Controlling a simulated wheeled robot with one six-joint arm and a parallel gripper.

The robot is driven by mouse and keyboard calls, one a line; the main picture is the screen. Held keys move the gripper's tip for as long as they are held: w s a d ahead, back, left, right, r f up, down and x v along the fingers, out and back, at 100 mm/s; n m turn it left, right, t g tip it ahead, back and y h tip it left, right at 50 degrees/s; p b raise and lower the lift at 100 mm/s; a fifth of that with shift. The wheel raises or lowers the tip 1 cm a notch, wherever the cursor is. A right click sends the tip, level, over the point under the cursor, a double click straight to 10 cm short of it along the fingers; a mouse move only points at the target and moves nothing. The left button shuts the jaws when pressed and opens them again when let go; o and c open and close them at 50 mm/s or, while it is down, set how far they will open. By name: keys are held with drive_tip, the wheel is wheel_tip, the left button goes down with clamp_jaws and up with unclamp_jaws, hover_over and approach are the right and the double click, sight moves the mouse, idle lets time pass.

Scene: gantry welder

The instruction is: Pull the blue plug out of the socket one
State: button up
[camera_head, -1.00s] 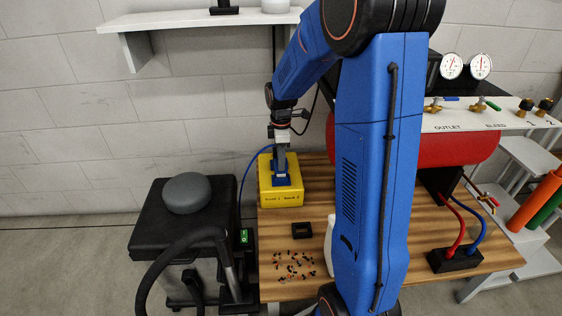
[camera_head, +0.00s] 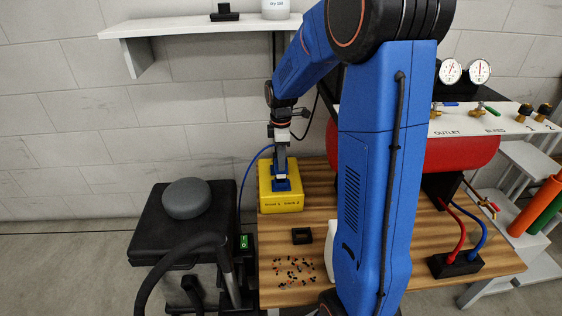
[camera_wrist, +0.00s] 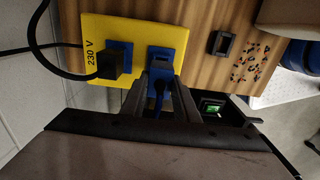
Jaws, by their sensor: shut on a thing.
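A yellow box (camera_head: 279,204) with socket lettering on its front stands at the back left of the wooden table. In the wrist view the box (camera_wrist: 96,32) carries two blue sockets. A black plug (camera_wrist: 109,66) with a thick black cable sits at the left one. My gripper (camera_wrist: 163,92) is at the other blue socket (camera_wrist: 160,55), shut on the blue plug (camera_wrist: 159,84). The fingers hide much of the plug, so I cannot tell how deep it sits. In the head view my gripper (camera_head: 281,173) points down at the box top.
A small black frame (camera_head: 302,236) and scattered small parts (camera_head: 294,271) lie on the table (camera_head: 400,275). A red and a blue cable enter a black block (camera_head: 456,264) at the right. A red tank (camera_head: 470,151) stands behind.

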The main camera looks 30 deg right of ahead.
drive_tip(key=shift+r, duration=0.75)
